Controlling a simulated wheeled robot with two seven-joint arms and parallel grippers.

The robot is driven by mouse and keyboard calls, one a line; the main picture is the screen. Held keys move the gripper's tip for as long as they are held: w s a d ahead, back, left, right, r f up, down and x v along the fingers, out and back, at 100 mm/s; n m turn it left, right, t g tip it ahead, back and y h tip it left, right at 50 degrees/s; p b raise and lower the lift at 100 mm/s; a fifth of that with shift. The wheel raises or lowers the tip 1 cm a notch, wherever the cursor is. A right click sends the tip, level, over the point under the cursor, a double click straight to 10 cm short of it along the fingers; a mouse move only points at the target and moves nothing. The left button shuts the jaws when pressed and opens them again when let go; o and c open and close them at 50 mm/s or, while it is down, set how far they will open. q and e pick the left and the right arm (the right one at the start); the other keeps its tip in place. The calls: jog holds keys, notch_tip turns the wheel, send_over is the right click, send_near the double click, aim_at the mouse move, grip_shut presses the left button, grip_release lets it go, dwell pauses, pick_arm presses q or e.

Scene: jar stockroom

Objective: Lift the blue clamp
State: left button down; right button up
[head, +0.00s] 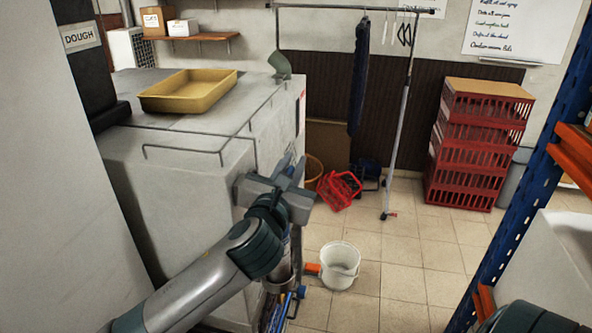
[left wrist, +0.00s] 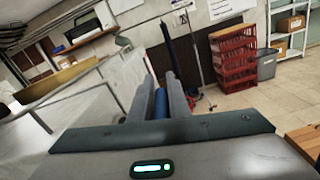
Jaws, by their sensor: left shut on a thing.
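My left gripper (head: 287,178) is in front of the right end of the white cabinet, its fingers pointing away from me. In the left wrist view, the fingers are closed on a blue thing (left wrist: 161,103), which I take to be the blue clamp. Only a short blue part of it shows between the two grey fingers. In the head view the gripper hides it, so I cannot tell from there how far it is from any surface. My right gripper is not in view; only part of my right arm shows at the lower right.
A yellow tray (head: 188,94) lies on the white cabinet (head: 180,165). A white bucket (head: 340,268), a red basket (head: 338,190) and stacked red crates (head: 475,150) stand on the tiled floor. A blue rack post (head: 535,160) is at right.

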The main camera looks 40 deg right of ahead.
pick_arm(q)
jog(key=shift+w+a, duration=0.1)
dwell(0.4)
jog(key=c, duration=1.7)
grip_release()
jog(key=shift+c, duration=0.2)
jog(key=shift+a, duration=0.1)
jog(key=v, duration=1.1)
jog(key=shift+s+a, duration=0.25)
jog(key=shift+s, duration=0.1)
